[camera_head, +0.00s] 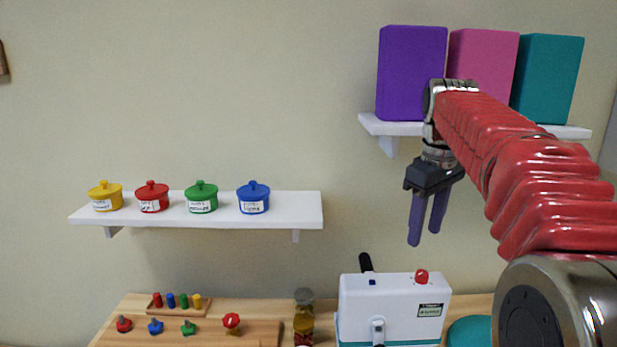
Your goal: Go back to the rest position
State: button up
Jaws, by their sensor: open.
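My gripper (427,222) hangs with its fingers pointing down, in front of the wall at the right of the middle. Its two purple-grey fingers are apart and nothing is between them. My red-sleeved arm reaches in from the right edge and covers part of the right shelf. The gripper is below the purple block (410,75) and above the white machine (393,305), apart from both.
The right shelf (388,128) also bears a pink block (484,65) and a teal block (547,75). The left shelf (200,215) holds several coloured lidded pots. On the table (130,306) are a peg board (180,311), knobs and jars. The wall between the shelves is clear.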

jog(key=s+a+f+m+t, duration=0.1)
jog(key=s+a+f+m, duration=0.1)
jog(key=s+f, duration=0.3)
jog(key=s+a+f+m+t, duration=0.1)
jog(key=s+f, duration=0.4)
jog(key=s, duration=0.7)
jog(key=s+a+f+m+t, duration=0.2)
jog(key=s+a+f, duration=0.3)
jog(key=s, duration=0.4)
jog(key=shift+s+f+m, duration=0.2)
jog(key=shift+f+m, duration=0.2)
jog(key=shift+m, duration=0.5)
